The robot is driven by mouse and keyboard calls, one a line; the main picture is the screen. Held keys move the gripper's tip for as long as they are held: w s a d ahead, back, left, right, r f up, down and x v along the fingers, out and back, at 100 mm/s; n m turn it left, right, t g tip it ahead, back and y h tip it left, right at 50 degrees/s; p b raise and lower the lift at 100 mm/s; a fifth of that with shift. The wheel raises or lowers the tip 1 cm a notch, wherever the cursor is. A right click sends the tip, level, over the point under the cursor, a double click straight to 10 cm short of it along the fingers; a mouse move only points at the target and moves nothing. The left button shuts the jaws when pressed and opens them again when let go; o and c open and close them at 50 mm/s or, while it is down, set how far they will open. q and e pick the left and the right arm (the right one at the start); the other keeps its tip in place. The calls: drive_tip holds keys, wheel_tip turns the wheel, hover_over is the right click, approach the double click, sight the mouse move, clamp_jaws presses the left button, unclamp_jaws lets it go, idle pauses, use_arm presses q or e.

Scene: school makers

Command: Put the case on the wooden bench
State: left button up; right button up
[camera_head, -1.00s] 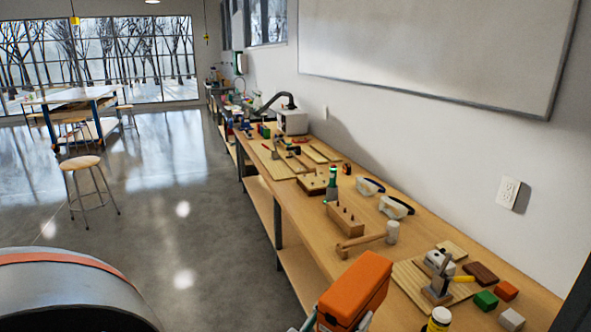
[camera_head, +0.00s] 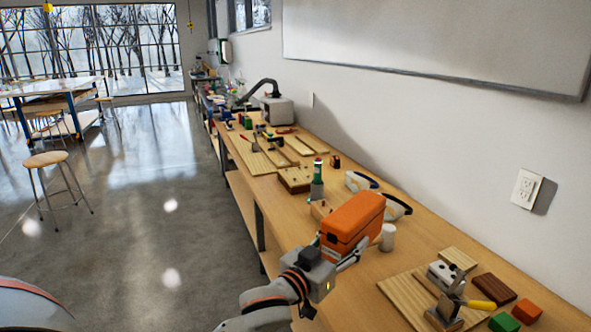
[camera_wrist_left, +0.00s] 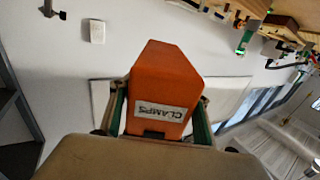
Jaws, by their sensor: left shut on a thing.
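The case is an orange box (camera_head: 352,218); in the left wrist view the orange case (camera_wrist_left: 162,82) carries a white label reading "CLAMPS". My left gripper (camera_head: 340,256) is shut on the case, with a finger on each side of it in the left wrist view (camera_wrist_left: 158,118). In the head view the case appears over the near part of the wooden bench (camera_head: 412,250), in front of a mallet's white head. Whether its underside touches the bench cannot be told. My right gripper is not in view.
A board with a yellow-handled clamp (camera_head: 478,304) and several coloured blocks (camera_head: 527,311) lie at the near right. Safety goggles (camera_head: 398,207) and a green bottle (camera_head: 317,182) stand behind the case. Bare bench top shows right of the mallet head (camera_head: 387,237).

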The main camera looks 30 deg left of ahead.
use_arm(q)
drive_tip(key=shift+m+h, duration=0.4)
drive_tip(key=shift+h, duration=0.2)
drive_tip(key=x, duration=0.1)
drive_tip(key=b+x, duration=0.1)
drive_tip(key=x, duration=0.1)
drive_tip(key=b+x, duration=0.1)
drive_tip(key=x, duration=0.1)
drive_tip(key=shift+a+r, duration=0.2)
drive_tip(key=shift+r, duration=0.15)
drive_tip(key=shift+w+r, duration=0.2)
drive_tip(key=shift+w, duration=0.25)
wheel_tip(320, 180, down, 14)
drive_tip(key=b, duration=0.4)
drive_tip(key=shift+f, duration=0.2)
wheel_tip(320, 180, down, 6)
drive_tip(key=shift+r+b, duration=0.2)
drive_tip(key=shift+b, duration=0.85)
drive_tip(key=shift+r, duration=0.1)
drive_tip(key=o, duration=1.4)
drive_tip(key=shift+f, duration=0.25)
drive_tip(key=shift+o, duration=0.2)
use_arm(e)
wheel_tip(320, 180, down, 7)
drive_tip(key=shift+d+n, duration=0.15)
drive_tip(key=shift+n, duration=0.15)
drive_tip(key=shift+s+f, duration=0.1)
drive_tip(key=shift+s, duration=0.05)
